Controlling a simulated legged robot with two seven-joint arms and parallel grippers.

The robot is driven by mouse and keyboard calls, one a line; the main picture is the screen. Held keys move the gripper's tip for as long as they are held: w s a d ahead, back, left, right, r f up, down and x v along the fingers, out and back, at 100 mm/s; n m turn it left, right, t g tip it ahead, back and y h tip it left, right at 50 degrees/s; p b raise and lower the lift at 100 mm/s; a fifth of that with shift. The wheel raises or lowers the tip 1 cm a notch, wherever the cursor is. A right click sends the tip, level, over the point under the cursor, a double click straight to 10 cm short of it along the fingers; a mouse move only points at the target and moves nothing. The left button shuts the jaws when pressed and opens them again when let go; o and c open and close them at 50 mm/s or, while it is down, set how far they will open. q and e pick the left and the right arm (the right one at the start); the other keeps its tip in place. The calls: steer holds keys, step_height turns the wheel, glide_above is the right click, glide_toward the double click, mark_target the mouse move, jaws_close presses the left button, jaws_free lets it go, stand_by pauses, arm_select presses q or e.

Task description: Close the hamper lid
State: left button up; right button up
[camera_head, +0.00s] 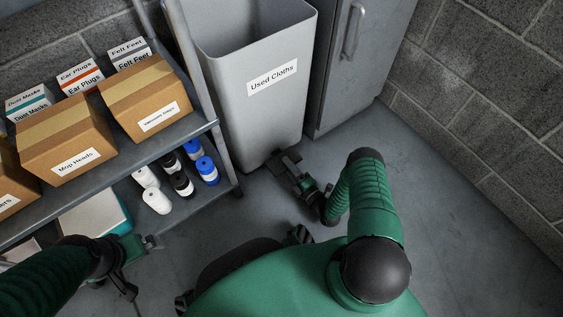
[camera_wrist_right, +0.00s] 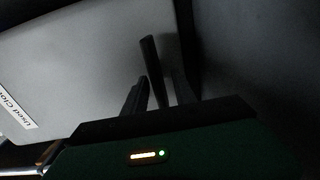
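The hamper (camera_head: 262,100) is a tall grey bin labelled "Used Cloths", standing between the shelf and a grey cabinet. Its top is open and I see into it; its lid cannot be made out. My right gripper (camera_head: 285,165) is low down at the foot of the hamper's front, close to its lower edge. In the right wrist view the hamper wall (camera_wrist_right: 80,65) fills the upper left, with dark finger bars (camera_wrist_right: 150,85) in front of it. Whether they touch anything is too dark to tell. My left gripper (camera_head: 140,262) is apart from the hamper, by the lower shelf, its fingers spread and empty.
A metal shelf (camera_head: 205,128) at left holds cardboard boxes (camera_head: 150,97), small cartons, and several bottles (camera_head: 181,184) below. A grey cabinet (camera_head: 350,85) stands right of the hamper. Block walls (camera_head: 490,90) close the corner. The floor (camera_head: 440,190) at right is clear.

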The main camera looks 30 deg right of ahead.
steer(key=w, duration=0.1)
steer(key=w+b, duration=0.1)
steer(key=w, duration=0.2)
steer(key=shift+a+b, duration=0.35)
steer(key=shift+w, duration=0.25)
steer(key=shift+r, duration=0.1)
jaws_close()
arm_select(q)
steer(key=f, duration=0.2)
steer(key=shift+a+f, duration=0.2)
steer(key=shift+f, duration=0.15)
arm_select(e)
steer(key=shift+s, duration=0.1)
